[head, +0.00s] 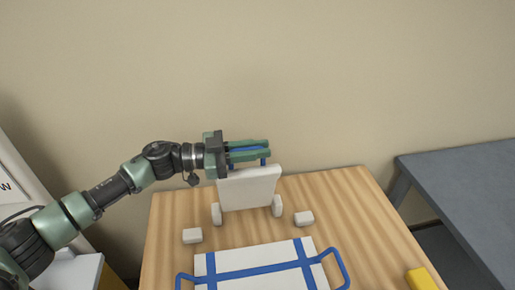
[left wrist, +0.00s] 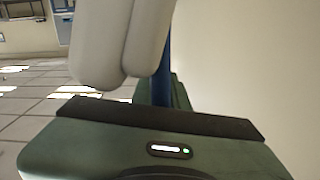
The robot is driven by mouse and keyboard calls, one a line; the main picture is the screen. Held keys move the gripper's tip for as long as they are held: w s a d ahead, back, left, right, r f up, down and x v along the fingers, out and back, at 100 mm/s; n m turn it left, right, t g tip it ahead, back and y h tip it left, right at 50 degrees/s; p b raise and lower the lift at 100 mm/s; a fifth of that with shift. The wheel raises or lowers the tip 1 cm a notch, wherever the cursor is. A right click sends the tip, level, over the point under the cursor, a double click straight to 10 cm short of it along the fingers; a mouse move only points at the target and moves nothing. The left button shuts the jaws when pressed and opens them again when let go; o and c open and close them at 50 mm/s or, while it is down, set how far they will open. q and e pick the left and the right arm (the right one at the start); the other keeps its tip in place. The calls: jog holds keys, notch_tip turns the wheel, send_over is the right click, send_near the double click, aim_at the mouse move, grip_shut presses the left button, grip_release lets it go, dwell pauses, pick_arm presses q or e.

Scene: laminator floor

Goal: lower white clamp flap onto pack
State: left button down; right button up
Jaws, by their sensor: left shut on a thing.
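The white clamp flap (head: 249,188) stands nearly upright at the back of the wooden table, between two small white hinge blocks. A blue handle (head: 232,167) sits at its top edge. My left gripper (head: 265,149) comes in from the left and is shut on the blue handle, above the flap. In the left wrist view the pale flap (left wrist: 115,40) hangs close in front of my gripper, beside a blue handle post (left wrist: 162,88). The white pack (head: 228,262) with blue straps lies flat in front of the flap, clear of it. My right gripper is out of view.
Small white blocks stand left (head: 192,236) and right (head: 304,218) of the flap. Blue loop handles (head: 340,268) stick out at the pack's sides. A yellow object (head: 421,279) lies at the right front of the wooden table (head: 362,225). A grey table (head: 460,185) stands at right; a wall is behind.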

aim_at(263, 176)
pick_arm(q)
jog(key=shift+r, duration=0.2)
dwell(0.5)
jog(key=shift+s+f, duration=0.2)
jog(key=shift+s, duration=0.25)
jog(key=s+m, duration=0.1)
jog(key=s, duration=0.1)
jog(key=s+d+f+m+p, duration=0.1)
jog(key=s, duration=0.1)
jog(key=s+f, duration=0.1)
jog(key=s, duration=0.1)
jog(key=shift+d+m, duration=0.15)
jog(key=shift+m, duration=0.25)
jog(key=s+d+f+m, duration=0.1)
jog(key=s+f+m, duration=0.1)
jog(key=s+f, duration=0.4)
jog(key=shift+s+d+m+b, duration=0.35)
jog(key=shift+s+m, duration=0.05)
jog(key=shift+s, duration=0.9)
jog(key=shift+f, duration=0.1)
jog(key=c, duration=1.5)
grip_release()
jog(key=shift+o, duration=0.2)
jog(key=shift+a, duration=0.1)
